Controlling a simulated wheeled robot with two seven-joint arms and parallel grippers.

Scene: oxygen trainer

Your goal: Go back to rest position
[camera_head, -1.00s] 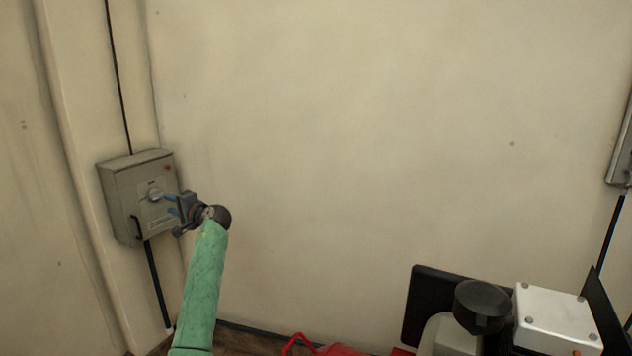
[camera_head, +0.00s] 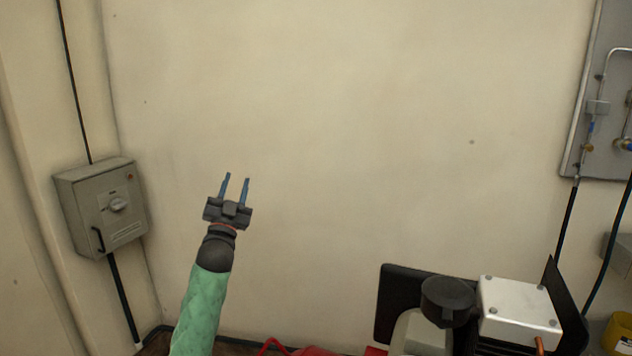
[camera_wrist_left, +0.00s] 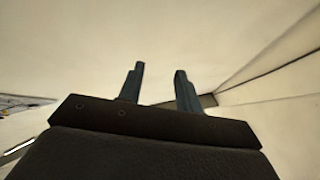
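My left gripper (camera_head: 235,188) points up in front of the bare wall, on its green-sleeved arm. Its two blue fingers are apart with nothing between them. The left wrist view also shows the left gripper (camera_wrist_left: 158,88) open and empty against the pale wall. My right gripper is in neither view.
A machine with a white block (camera_head: 518,308) and a black round cap (camera_head: 447,298) stands at the lower right. A grey panel with pipes (camera_head: 605,95) hangs at the right edge. Red items (camera_head: 312,351) lie at the bottom. The middle wall is clear.

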